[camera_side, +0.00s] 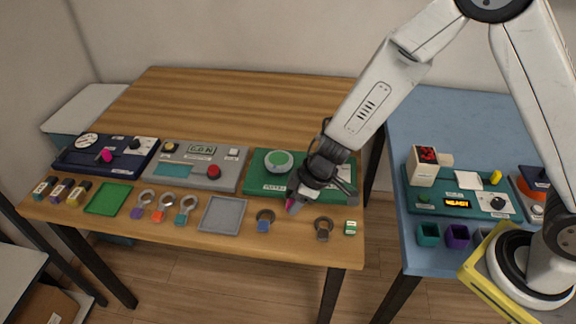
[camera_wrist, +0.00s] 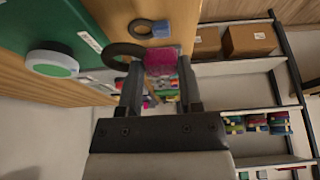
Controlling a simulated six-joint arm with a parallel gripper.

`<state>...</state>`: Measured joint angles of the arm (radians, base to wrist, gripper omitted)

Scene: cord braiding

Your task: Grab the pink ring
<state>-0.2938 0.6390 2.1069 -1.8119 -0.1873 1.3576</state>
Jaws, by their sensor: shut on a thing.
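The pink ring shows in the wrist view as a pink block (camera_wrist: 160,61) with a dark ring (camera_wrist: 122,54) beside it. My gripper (camera_wrist: 160,76) is shut on the pink block, which sits between its fingertips. In the side view my gripper (camera_side: 294,196) is low over the front of the wooden table, by the green panel. A pink bit (camera_side: 292,205) shows at its tip there; the dark ring is hard to make out. I cannot tell whether the pink ring touches the table.
A blue-tagged dark ring (camera_side: 264,220) and another dark ring (camera_side: 323,228) lie close by near the table's front edge. A grey tray (camera_side: 222,214) is to the left. The green panel (camera_side: 262,186) with its round green button (camera_side: 279,161) is behind.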

